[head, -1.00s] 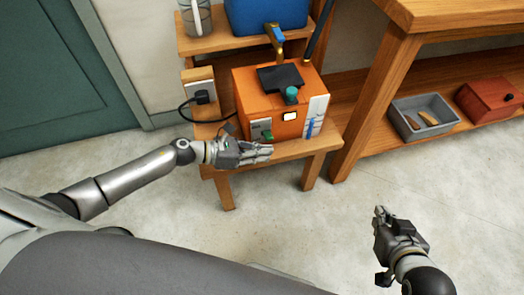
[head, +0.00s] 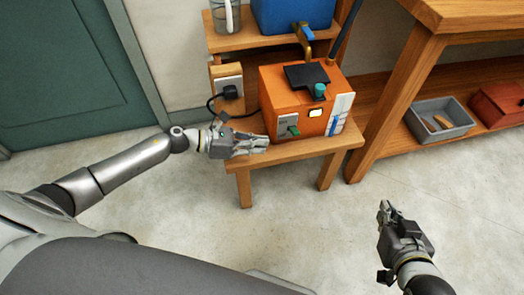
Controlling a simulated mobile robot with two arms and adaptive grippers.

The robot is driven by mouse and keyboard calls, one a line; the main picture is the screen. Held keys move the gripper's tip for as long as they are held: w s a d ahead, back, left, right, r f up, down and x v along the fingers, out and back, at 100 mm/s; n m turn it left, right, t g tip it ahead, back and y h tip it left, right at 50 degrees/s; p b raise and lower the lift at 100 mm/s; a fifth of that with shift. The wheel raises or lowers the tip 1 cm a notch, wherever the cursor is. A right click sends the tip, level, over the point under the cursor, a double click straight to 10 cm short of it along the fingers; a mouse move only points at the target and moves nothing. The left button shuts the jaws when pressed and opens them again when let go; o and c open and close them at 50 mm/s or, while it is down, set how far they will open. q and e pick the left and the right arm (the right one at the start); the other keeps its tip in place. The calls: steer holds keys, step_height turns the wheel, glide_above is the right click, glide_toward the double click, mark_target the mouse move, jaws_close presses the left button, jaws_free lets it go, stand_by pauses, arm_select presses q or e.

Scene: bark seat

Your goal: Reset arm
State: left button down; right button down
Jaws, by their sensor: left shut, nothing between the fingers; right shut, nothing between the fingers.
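My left gripper (head: 252,145) is shut and empty. It shows in front of the left front edge of a small wooden stand (head: 318,146), near an orange box-shaped machine (head: 300,107). I cannot tell whether it touches the stand. My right gripper (head: 384,210) is shut and empty over the bare floor at the lower right, apart from any object. The machine has a green switch (head: 294,130), a lit white panel (head: 315,113) and a teal knob (head: 319,90) on top.
A socket block (head: 228,80) with a black plug and cable stands behind my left gripper. A blue container (head: 290,15) is on the upper shelf. A wooden bench (head: 425,55) on the right holds a grey tray (head: 452,117) and red box (head: 500,105). The floor (head: 330,235) between is clear.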

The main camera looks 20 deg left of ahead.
arm_select(q)
steer(key=shift+s+a+r, duration=0.15)
steer(key=shift+a, duration=0.2)
stand_by(0.3)
